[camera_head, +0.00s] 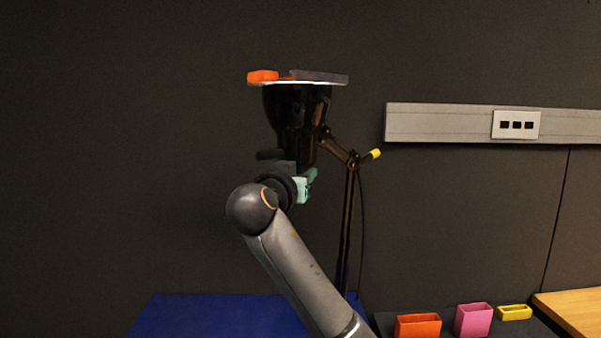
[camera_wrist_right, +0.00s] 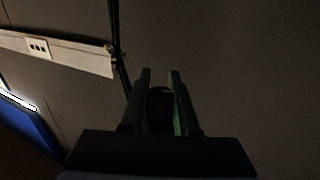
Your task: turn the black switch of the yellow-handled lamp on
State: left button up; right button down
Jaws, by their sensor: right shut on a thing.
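The yellow-handled lamp has a black shade (camera_head: 296,112) facing up, on a thin brown jointed arm. Its yellow handle (camera_head: 375,154) sticks out at the joint, right of the shade. My right gripper (camera_head: 308,184) is below the shade, with its green fingers partly hidden by my wrist. In the right wrist view, the gripper (camera_wrist_right: 160,84) is shut on a dark round piece (camera_wrist_right: 160,108), which looks like the black switch. The picture is too dark to show which way it is turned. My left gripper is not in view.
An orange block (camera_head: 263,76) and a dark flat piece (camera_head: 319,76) show at the shade's rim. A wall rail (camera_head: 440,123) carries a socket plate (camera_head: 516,125). Orange (camera_head: 418,326), pink (camera_head: 473,320) and yellow (camera_head: 514,312) containers stand lower right. A blue surface (camera_head: 215,316) lies lower left.

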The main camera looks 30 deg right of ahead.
jog(key=shift+f, duration=0.1)
dwell(0.3)
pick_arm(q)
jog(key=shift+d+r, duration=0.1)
pick_arm(e)
jog(key=c, duration=0.7)
grip_release()
jog(key=shift+o, duration=0.2)
pick_arm(q)
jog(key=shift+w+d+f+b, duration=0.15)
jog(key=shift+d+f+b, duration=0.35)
jog(key=shift+b, duration=0.3)
pick_arm(e)
jog(key=v, duration=1.2)
jog(key=shift+s+a, duration=0.15)
jog(key=shift+s, duration=0.05)
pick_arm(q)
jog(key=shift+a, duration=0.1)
